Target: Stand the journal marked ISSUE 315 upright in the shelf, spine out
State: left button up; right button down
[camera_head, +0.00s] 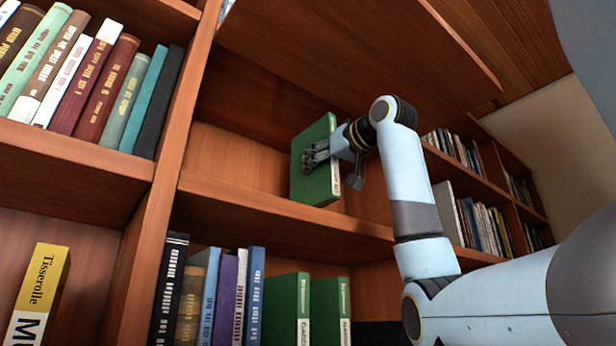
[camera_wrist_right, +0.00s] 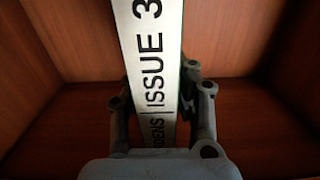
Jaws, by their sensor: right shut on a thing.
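A green journal (camera_head: 316,190) is upright in an otherwise empty bay of the wooden shelf (camera_head: 262,212), leaning slightly in the head view. Its white spine label shows in the right wrist view (camera_wrist_right: 150,50) and reads "ISSUE 3"; the rest of the number is cut off. The spine faces the wrist camera, outward. My right gripper (camera_head: 317,154) is shut on the journal, with a finger on each side of the spine in the wrist view (camera_wrist_right: 160,100). Whether the journal's foot touches the shelf board is unclear. My left gripper is not in view.
The bay around the journal is free on both sides. Several books (camera_head: 75,85) stand in the left bay beyond an upright (camera_head: 172,170). Below are mixed books (camera_head: 228,300) and two green journals (camera_head: 287,305). More books (camera_head: 485,228) stand at the right.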

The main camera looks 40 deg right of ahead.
aim_at(309, 183)
jog(key=w+f, duration=0.2)
jog(key=f, duration=0.1)
jog(key=shift+w+d+f, duration=0.2)
jog(key=shift+w, duration=0.2)
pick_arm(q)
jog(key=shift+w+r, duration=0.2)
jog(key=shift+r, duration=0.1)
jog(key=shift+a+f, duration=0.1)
pick_arm(e)
jog(key=shift+a+f, duration=0.1)
jog(key=c, duration=1.6)
grip_release()
jog(key=shift+f, duration=0.1)
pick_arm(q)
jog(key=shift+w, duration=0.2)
pick_arm(e)
jog(key=o, duration=0.5)
jog(key=shift+c, duration=0.2)
